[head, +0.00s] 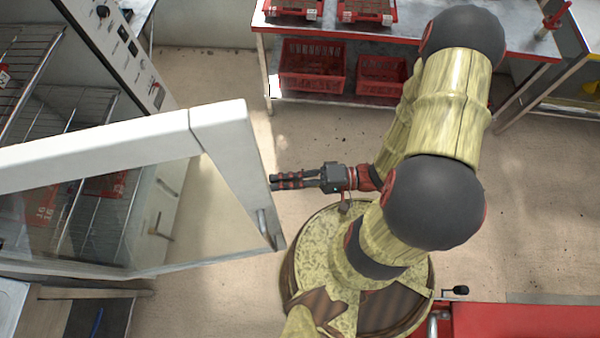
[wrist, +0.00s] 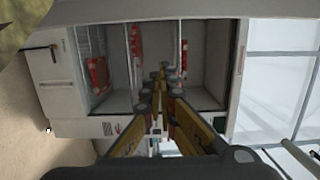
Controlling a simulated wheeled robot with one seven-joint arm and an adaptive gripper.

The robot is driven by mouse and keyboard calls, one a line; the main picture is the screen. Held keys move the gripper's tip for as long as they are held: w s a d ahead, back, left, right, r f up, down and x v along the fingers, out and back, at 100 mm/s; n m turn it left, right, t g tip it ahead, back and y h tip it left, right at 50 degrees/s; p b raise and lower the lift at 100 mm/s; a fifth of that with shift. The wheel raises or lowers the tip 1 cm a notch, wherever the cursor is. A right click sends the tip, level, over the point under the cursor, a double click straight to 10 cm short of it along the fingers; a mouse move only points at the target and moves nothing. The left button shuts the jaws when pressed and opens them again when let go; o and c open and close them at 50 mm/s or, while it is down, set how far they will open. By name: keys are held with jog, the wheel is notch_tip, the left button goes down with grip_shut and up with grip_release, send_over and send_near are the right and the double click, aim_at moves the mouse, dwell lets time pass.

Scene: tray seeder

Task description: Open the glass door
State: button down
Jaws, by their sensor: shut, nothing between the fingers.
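The glass door (head: 215,115) has a thick white frame and a clear pane. In the head view it stands swung out from the white cabinet (head: 110,35) at the left, with floor visible through its pane. A small metal handle (head: 262,222) is on its free edge. My gripper (head: 275,181) is shut and empty, pointing left, just right of that edge; whether it touches the frame cannot be told. In the wrist view my gripper (wrist: 172,72) points toward the cabinet interior (wrist: 205,65), which shows wire racks and red labels.
A metal table (head: 400,25) with red trays on top and red crates (head: 312,68) below stands at the back. A red surface (head: 530,320) is at the lower right. The floor (head: 215,75) between cabinet and table is clear.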

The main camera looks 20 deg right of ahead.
jog(key=shift+d, duration=0.1)
jog(key=v, duration=1.2)
